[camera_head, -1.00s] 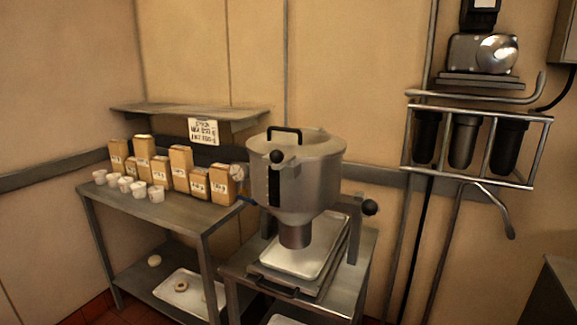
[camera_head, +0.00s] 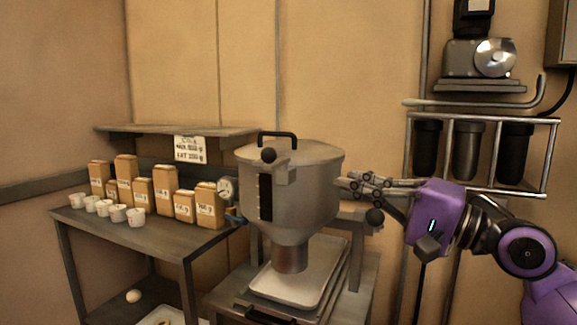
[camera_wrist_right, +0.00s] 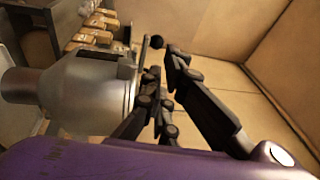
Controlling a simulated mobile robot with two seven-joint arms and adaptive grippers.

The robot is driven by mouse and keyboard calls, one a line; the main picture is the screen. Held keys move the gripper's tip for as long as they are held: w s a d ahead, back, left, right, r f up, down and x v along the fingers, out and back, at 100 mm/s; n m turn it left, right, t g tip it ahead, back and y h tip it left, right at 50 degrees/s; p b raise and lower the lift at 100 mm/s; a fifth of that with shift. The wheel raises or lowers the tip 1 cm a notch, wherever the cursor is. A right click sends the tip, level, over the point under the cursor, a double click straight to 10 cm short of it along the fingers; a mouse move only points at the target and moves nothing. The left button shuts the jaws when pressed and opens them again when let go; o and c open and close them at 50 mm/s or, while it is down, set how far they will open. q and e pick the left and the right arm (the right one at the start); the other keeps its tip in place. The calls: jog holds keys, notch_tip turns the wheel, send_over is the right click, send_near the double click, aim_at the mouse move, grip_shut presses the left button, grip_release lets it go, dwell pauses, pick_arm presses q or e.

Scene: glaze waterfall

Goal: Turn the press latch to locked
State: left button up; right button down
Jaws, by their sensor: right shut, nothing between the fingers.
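The metal hopper machine (camera_head: 310,185) stands at the middle of the head view and also shows in the right wrist view (camera_wrist_right: 85,92). A black ball knob (camera_head: 268,155) sits on its upper front; a ball knob also shows past my fingers in the right wrist view (camera_wrist_right: 156,42). Another black ball knob (camera_head: 375,216) sits on the machine's right side, just below my right gripper. I cannot tell which knob belongs to the press latch. My right gripper (camera_head: 350,185) is shut and empty beside the hopper's right wall; contact is unclear. My left gripper is not in view.
Left of the machine, a table (camera_head: 165,240) holds several cardboard boxes (camera_head: 142,193) and white cups (camera_head: 136,217). A metal tray (camera_head: 285,287) lies under the hopper's spout. A wall rack (camera_head: 482,113) with black cylinders is above my right arm.

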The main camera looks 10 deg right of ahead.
jog(key=p, duration=0.3)
send_near(276, 155)
jog(key=x, duration=0.5)
jog(key=shift+a+r, duration=0.2)
jog(key=shift+w+a, duration=0.45)
jog(key=shift+w, duration=0.15)
